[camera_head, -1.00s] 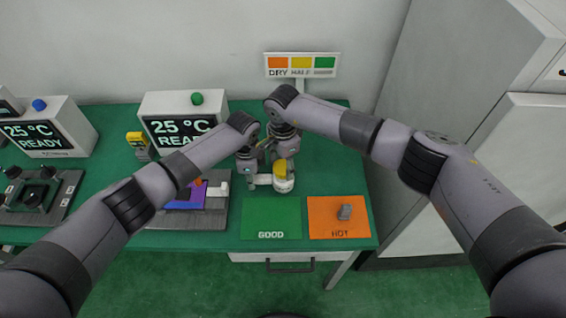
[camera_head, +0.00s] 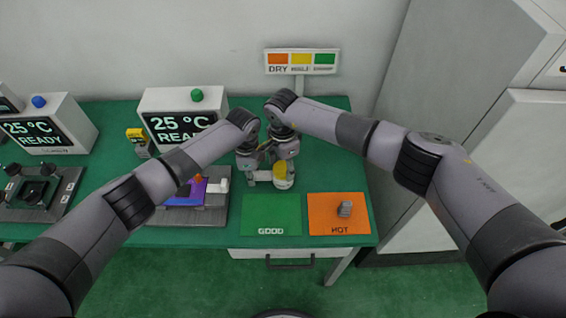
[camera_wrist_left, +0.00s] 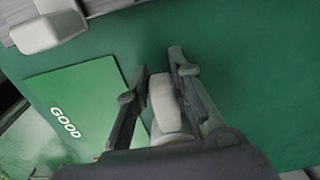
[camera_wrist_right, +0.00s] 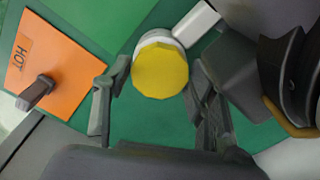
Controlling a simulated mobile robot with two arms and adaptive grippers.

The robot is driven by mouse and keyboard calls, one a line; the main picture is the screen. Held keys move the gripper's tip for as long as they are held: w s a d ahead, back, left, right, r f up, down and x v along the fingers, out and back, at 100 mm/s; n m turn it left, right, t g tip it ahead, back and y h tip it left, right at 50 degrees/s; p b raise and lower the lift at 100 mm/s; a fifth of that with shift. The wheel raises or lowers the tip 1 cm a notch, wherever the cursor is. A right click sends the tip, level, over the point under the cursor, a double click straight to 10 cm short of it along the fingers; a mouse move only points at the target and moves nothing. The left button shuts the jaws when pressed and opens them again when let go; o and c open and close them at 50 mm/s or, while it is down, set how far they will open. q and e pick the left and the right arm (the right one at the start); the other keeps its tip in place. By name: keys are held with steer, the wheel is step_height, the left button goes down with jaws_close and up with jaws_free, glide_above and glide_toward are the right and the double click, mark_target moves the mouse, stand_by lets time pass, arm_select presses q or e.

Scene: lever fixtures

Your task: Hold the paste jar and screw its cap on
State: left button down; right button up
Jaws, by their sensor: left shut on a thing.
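The paste jar (camera_head: 284,184) is a small white jar with a white handle-like block on its side. Its yellow cap (camera_head: 281,170) sits on top and shows as a yellow disc in the right wrist view (camera_wrist_right: 161,70). My left gripper (camera_head: 251,178) is shut on the white side block (camera_wrist_left: 165,105), left of the jar. My right gripper (camera_wrist_right: 160,78) is above the jar with its fingers apart, one on each side of the cap in the wrist view, with green table visible between fingers and cap. Whether the cap's thread is engaged is hidden.
A green GOOD pad (camera_head: 271,212) lies in front of the jar. A grey fixture (camera_head: 213,215) and display box (camera_head: 182,98) stand left. A sign (camera_head: 301,61) stands behind.

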mark_target(283, 168)
steer(key=o, duration=0.4)
steer(key=shift+o, duration=0.2)
steer(key=shift+r, duration=0.1)
step_height(283, 168, up, 12)
stand_by(0.4)
stand_by(0.4)
